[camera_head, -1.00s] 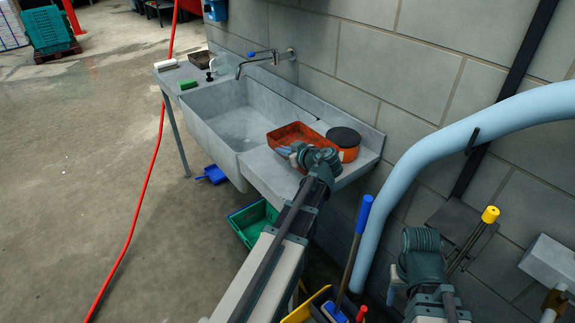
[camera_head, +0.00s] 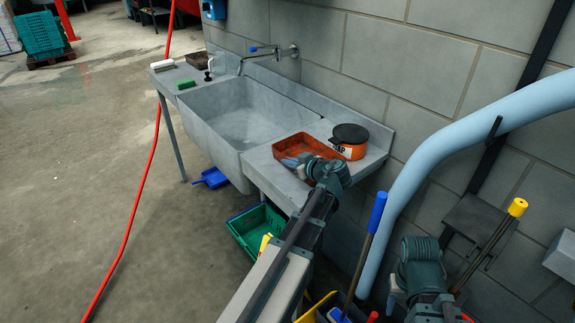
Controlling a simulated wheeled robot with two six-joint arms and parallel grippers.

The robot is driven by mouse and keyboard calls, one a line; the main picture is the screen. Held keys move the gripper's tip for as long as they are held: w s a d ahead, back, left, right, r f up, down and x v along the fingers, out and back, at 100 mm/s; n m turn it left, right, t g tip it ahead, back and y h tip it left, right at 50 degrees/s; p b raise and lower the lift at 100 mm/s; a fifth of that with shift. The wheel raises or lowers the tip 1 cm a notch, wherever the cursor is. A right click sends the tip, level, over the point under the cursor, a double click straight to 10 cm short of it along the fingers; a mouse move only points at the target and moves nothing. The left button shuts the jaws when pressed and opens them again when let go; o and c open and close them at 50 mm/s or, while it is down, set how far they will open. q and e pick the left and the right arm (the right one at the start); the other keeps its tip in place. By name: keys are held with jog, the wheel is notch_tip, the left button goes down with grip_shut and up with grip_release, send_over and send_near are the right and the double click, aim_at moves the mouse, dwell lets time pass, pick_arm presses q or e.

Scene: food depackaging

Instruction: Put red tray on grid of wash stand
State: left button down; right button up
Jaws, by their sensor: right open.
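The red tray (camera_head: 318,150) is at the right end of the grey wash stand (camera_head: 262,160), in front of the orange tub. It looks level, at or just above the stand's flat top; any gap is too small to tell. My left gripper (camera_head: 291,162) is at the tray's near left edge and appears shut on it, though the fingertips are small and partly hidden. I cannot make out a separate grid on the stand. My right gripper (camera_head: 391,289) is low at the right, away from the stand, open and empty.
An orange tub with a black lid (camera_head: 349,139) stands behind the tray against the wall. The empty sink basin (camera_head: 240,120) is to the left. A green crate (camera_head: 252,228) sits below. Blue-handled (camera_head: 377,212) and yellow-handled tools and a thick blue pipe (camera_head: 437,147) are at the right.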

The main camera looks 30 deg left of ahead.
pick_arm(q)
jog(key=shift+d+r, duration=0.15)
jog(key=c, duration=1.5)
grip_release()
jog(key=shift+f, duration=0.2)
jog(key=o, duration=0.4)
